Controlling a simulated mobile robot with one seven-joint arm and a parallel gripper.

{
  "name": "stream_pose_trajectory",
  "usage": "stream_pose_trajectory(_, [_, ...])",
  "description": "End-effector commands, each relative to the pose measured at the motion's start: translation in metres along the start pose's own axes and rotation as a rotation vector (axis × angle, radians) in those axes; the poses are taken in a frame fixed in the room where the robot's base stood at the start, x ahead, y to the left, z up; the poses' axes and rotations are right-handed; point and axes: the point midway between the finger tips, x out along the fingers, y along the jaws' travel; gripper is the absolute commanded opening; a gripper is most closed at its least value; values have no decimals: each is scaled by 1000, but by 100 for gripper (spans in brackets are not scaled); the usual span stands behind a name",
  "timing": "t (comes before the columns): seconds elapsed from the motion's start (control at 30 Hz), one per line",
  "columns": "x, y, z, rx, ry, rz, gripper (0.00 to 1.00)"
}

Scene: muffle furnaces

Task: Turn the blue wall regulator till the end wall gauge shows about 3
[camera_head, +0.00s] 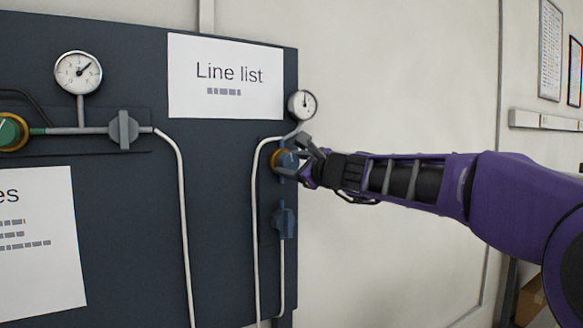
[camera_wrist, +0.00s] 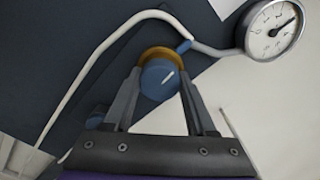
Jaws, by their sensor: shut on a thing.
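In the head view the regulator (camera_head: 280,160) sits at the panel's right edge, partly hidden by my gripper. My gripper (camera_wrist: 158,75) is shut on the knob, one finger on each side; it also shows in the head view (camera_head: 299,160). The end wall gauge (camera_wrist: 273,31) is a white dial joined by a pipe to the regulator. In the head view the gauge (camera_head: 302,104) has its needle pointing roughly up; its numerals are too small to read.
A blue valve handle (camera_head: 284,220) sits below the regulator. Left of it are a grey valve (camera_head: 123,130), another gauge (camera_head: 78,72) and a green knob (camera_head: 8,132). A white hose (camera_head: 256,220) runs down beside the regulator.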

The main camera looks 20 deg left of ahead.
Motion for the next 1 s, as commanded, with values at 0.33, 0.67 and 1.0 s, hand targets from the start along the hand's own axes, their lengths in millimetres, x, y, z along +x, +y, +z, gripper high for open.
stream_pose_trajectory(0.33, [0,0,0,2,1,1,83])
stream_pose_trajectory(0.67, [0,0,0,2,1,1,86])
stream_pose_trajectory(1.0, [-1,-3,-2,1,1,0,86])
